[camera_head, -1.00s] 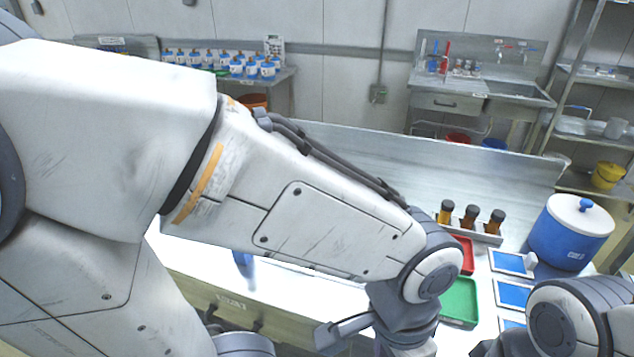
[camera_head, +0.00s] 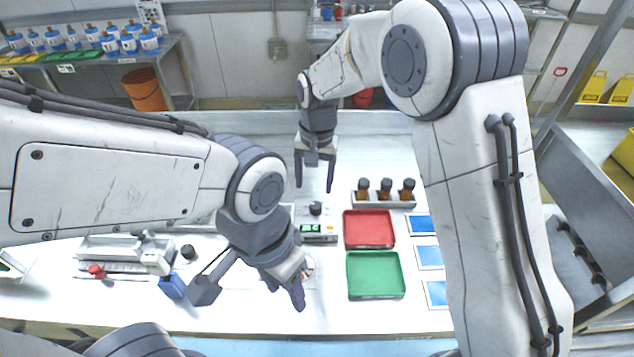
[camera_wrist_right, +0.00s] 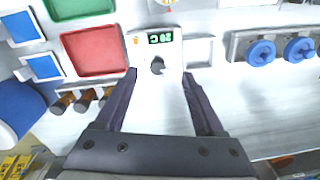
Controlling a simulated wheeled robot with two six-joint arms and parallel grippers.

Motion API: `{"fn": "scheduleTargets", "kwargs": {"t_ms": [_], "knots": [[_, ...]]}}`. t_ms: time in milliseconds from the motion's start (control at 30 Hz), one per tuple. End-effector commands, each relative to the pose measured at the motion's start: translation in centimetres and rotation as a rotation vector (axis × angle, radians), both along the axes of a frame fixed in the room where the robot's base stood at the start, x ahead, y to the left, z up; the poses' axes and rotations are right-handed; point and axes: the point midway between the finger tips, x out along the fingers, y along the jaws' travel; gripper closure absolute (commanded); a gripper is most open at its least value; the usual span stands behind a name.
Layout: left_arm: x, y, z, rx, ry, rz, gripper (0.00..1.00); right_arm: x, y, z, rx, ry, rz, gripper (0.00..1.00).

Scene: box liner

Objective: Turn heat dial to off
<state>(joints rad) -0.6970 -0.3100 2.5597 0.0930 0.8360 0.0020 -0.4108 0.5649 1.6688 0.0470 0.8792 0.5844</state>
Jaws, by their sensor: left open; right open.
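A small white device (camera_head: 320,238) with a green-lit display (camera_head: 311,228) stands left of the red tray. A dark round knob-like piece (camera_head: 316,209) is on its far part. I cannot tell which part is the heat dial or how it is set. The right wrist view shows the display (camera_wrist_right: 160,38), a small orange mark (camera_wrist_right: 136,40) and the dark piece (camera_wrist_right: 157,66). My right gripper (camera_head: 314,186) points down, open and empty, above and behind the device. Its fingers (camera_wrist_right: 161,98) straddle the line to the dark piece. My left gripper (camera_head: 285,294) is open and empty, nearer and left of the device.
A red tray (camera_head: 369,229) and a green tray (camera_head: 375,275) lie right of the device. A rack of brown bottles (camera_head: 384,198) stands behind the red tray. Blue-topped squares (camera_head: 428,257) lie farther right. A small blue item (camera_head: 172,286) is left of my left gripper.

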Motion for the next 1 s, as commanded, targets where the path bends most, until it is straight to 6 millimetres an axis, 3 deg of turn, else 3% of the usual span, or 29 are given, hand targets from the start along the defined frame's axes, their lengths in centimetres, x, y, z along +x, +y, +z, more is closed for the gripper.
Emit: {"fn": "scheduleTargets", "kwargs": {"t_ms": [100, 233, 367, 700, 1000], "knots": [[0.0, 0.0, 1.4, 0.0, 0.0, 0.0, 0.5, 2.6, -0.6, -0.6, -0.005, 0.006, -0.084, 0.29], [0.0, 0.0, 1.7, 0.0, 0.0, 0.001, 0.5, 3.6, -0.9, -1.5, -0.007, 0.006, -0.122, 0.29], [0.0, 0.0, 2.1, 0.001, 0.001, 0.001, 0.5, 3.7, -1.0, -2.9, -0.007, 0.008, -0.126, 0.29], [0.0, 0.0, 4.1, 0.0, 0.0, 0.0, 0.5, 3.6, -0.9, -9.0, -0.008, 0.01, -0.125, 0.29], [0.0, 0.0, 4.7, 0.0, 0.0, -0.002, 0.5, 3.8, -0.7, -11.6, -0.005, 0.005, -0.124, 0.29]]}}
